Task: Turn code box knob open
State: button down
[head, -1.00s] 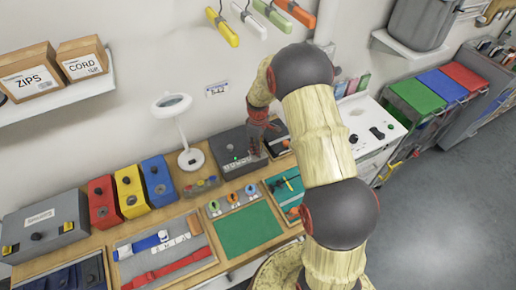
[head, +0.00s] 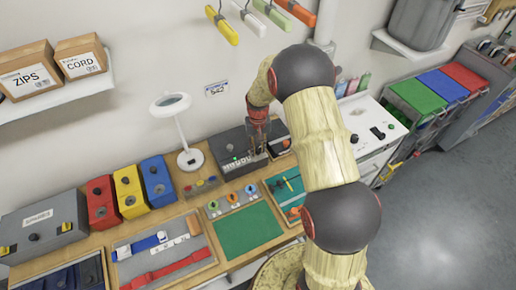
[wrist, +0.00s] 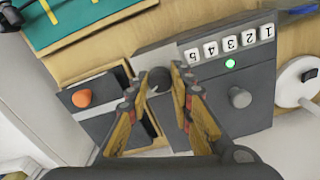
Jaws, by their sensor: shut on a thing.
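The code box (head: 232,146) is a dark grey box at the back of the bench in the head view. In the wrist view the code box (wrist: 215,105) shows a row of white number buttons (wrist: 228,43), upside down, and a lit green light (wrist: 230,63). A dark round knob (wrist: 159,84) is at one end of the box, between my fingertips. A second grey knob (wrist: 240,97) stands apart from the fingers. My gripper (wrist: 160,72) is shut on the dark knob; the fingers partly hide its sides. In the head view my gripper (head: 258,150) is over the box's right end.
A small box with an orange knob (wrist: 81,98) is close beside the fingers in the wrist view. A white lamp (head: 190,157) stands left of the code box. Blue (head: 158,182), yellow (head: 130,192) and red (head: 102,204) boxes are farther left. A green mat (head: 243,232) lies in front.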

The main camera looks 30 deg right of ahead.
aim_at(258, 149)
jog(key=m, duration=0.5)
jog(key=shift+m, duration=0.3)
dwell(0.4)
jog(key=c, duration=1.8)
grip_release()
notch_tip(258, 149, up, 12)
jog(key=shift+r, duration=0.1)
